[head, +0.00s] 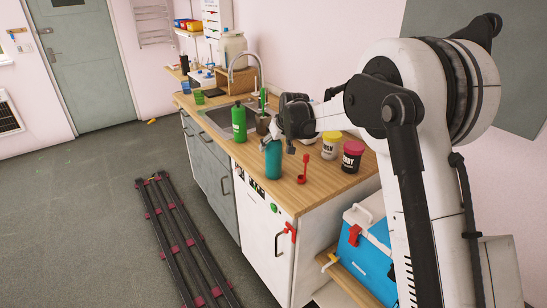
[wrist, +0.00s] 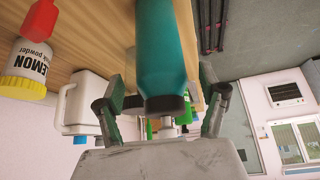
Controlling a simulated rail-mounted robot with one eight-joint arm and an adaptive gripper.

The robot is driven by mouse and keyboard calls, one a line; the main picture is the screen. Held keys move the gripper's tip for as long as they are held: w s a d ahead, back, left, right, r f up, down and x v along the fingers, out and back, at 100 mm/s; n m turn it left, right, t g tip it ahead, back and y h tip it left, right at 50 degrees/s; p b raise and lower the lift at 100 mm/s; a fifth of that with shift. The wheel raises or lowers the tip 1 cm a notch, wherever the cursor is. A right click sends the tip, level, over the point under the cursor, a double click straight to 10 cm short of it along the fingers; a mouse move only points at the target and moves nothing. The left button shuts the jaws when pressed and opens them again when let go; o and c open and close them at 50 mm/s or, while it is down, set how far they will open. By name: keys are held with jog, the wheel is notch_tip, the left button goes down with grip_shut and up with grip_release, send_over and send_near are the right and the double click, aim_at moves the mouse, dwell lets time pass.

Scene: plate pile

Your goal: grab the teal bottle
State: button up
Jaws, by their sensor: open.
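The teal bottle (head: 272,160) stands upright on the wooden counter near its front edge. In the wrist view the bottle (wrist: 165,45) lies between the two spread fingers of my gripper (wrist: 164,88), its dark cap towards the palm. That view is upside down. A gap shows on each side of the bottle, so the fingers look clear of it. In the head view my gripper (head: 284,136) is just above the bottle and partly hidden by the wrist.
A blue cooler (head: 367,258) sits lower right.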

jog(key=shift+x, duration=1.6)
jog(key=shift+c, duration=0.5)
jog(key=c, duration=1.3)
jog(key=shift+r, duration=0.1)
